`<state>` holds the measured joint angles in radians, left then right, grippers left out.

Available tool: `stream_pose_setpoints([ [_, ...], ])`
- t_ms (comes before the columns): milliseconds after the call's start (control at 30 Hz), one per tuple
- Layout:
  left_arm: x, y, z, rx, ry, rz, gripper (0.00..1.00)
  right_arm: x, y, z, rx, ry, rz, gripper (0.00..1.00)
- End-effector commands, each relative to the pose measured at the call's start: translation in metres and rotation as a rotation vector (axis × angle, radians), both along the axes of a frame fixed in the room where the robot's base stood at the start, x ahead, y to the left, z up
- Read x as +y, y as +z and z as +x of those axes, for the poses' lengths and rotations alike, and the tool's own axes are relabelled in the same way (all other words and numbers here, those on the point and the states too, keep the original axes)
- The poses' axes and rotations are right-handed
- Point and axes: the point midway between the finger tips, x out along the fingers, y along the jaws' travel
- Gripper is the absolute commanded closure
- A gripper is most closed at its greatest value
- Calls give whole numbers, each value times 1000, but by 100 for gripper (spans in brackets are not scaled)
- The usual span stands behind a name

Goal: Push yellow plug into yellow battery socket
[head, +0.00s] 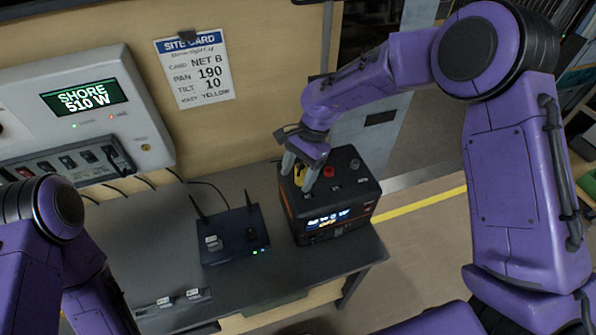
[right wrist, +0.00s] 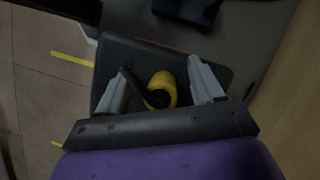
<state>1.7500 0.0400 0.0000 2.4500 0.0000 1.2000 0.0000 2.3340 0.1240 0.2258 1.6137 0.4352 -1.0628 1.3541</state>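The battery box (head: 350,207), dark with orange edges and a lit display, stands at the table's right end. Red and black round parts show on its top. A yellow plug (head: 300,172) with a black part is at the box's top left. My right gripper (head: 301,176) points down there. In the right wrist view the yellow plug (right wrist: 162,86) sits between the open fingers of the gripper (right wrist: 158,82), with gaps on both sides. The yellow socket cannot be made out, nor whether the plug is seated. My left arm shows at left, its gripper out of view.
A black router (head: 232,237) with two antennas stands left of the box on the grey table (head: 165,235). A shore power panel (head: 90,105) and a site card (head: 197,70) reading "YELLOW" are on the wall. Cables hang below the panel. The floor right of the table is clear.

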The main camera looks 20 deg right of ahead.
Motion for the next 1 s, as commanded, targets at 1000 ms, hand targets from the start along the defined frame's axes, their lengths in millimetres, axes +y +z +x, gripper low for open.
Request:
stream_pose_setpoints([
  [1000, 0, -20, 0, 0, 0, 0, 13, -36, 97, 19, 0, 0, 0, 33],
])
